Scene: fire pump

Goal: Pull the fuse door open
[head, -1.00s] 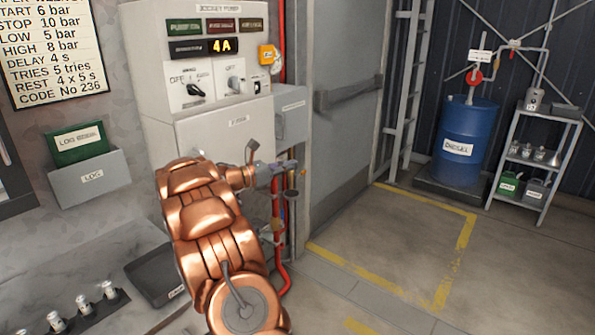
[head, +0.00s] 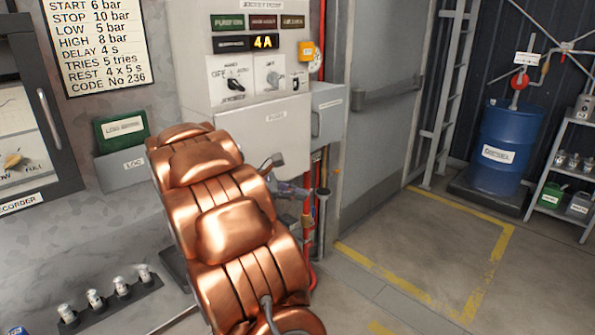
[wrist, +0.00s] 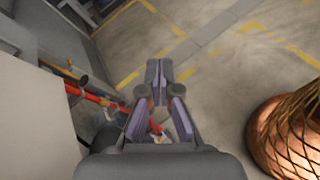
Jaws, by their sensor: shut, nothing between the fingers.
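The fuse door (head: 262,133) is the pale grey labelled panel on the lower front of the jockey pump cabinet. It looks closed or nearly so; I cannot tell whether there is a gap. My copper arm hides its lower left part. My gripper (head: 292,188) is mostly hidden behind my arm, just below the door's lower right corner. In the wrist view my gripper (wrist: 159,72) is shut and empty, with its fingertips together over the floor. A dark knob-like part shows at the door's lower edge; I cannot tell whether it is a handle.
A small grey box (head: 328,113) sits right of the cabinet. Red pipes (head: 307,207) run below it, and also show left of my gripper in the wrist view (wrist: 95,97). A grey door (head: 385,120) stands to the right. The yellow-marked floor (head: 430,250) is clear.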

